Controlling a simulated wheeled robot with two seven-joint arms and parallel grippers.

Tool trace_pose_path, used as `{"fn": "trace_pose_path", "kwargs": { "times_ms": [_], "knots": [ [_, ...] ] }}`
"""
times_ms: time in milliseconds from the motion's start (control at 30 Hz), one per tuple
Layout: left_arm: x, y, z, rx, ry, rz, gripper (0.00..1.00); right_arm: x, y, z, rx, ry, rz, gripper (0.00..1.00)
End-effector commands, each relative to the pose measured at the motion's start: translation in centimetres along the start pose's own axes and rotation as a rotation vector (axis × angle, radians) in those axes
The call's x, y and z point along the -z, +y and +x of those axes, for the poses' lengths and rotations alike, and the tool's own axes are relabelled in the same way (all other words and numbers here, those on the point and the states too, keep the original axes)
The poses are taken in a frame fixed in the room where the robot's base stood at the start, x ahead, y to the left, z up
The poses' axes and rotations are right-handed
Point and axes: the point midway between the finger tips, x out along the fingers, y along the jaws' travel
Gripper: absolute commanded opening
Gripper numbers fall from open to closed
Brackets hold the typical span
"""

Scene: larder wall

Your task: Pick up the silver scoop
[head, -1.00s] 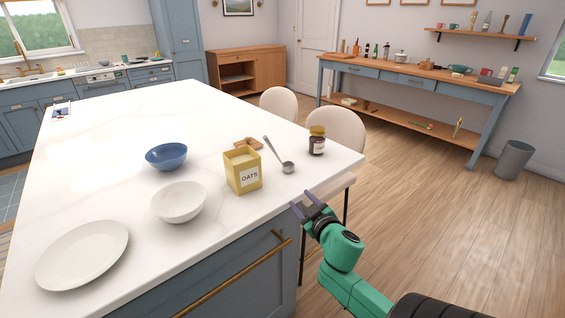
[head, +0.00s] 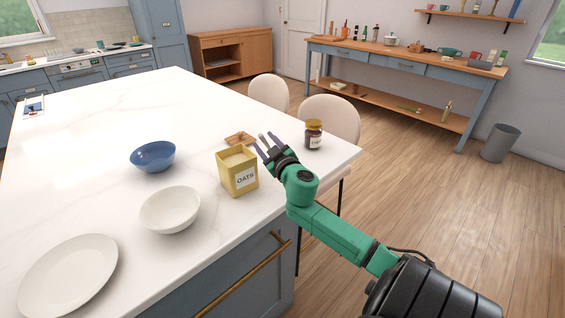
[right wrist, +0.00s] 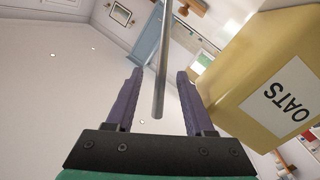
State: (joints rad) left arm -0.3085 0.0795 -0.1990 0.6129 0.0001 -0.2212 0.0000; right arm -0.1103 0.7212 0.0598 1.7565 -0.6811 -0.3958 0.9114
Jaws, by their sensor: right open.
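The silver scoop's handle (right wrist: 161,70) shows in the right wrist view as a thin metal rod running between my two fingers, with a gap on each side. In the head view only the handle's end (head: 263,138) peeks out between the fingertips; the bowl is hidden behind my gripper. My right gripper (head: 264,141) is open above the white worktop, just right of the yellow oats box. It also shows in the right wrist view (right wrist: 159,75), with its purple fingers apart. My left gripper is not in view.
The oats box (head: 238,172) stands close beside my right gripper. A dark jar with a yellow lid (head: 313,135) stands to its right. A small wooden item (head: 239,138) lies behind. A white bowl (head: 170,210), blue bowl (head: 153,157) and white plate (head: 68,275) sit left.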

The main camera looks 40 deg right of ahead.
Motion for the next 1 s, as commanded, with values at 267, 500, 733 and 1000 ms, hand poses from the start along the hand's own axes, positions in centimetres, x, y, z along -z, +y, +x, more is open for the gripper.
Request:
{"fn": "trace_pose_path", "kwargs": {
  "times_ms": [267,500,733,1000],
  "knots": [
    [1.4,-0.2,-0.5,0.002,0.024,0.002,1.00,0.0,0.0,3.1,0.000,0.000,0.001,0.53],
    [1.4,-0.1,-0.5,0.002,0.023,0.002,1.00,0.0,-0.1,3.1,0.000,0.000,0.001,0.19],
    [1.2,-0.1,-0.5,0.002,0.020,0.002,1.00,0.0,-0.1,3.1,0.000,0.000,0.000,0.00],
    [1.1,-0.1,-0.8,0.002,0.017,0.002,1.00,0.8,0.4,3.1,-0.001,0.002,0.000,0.00]
  ]
}}
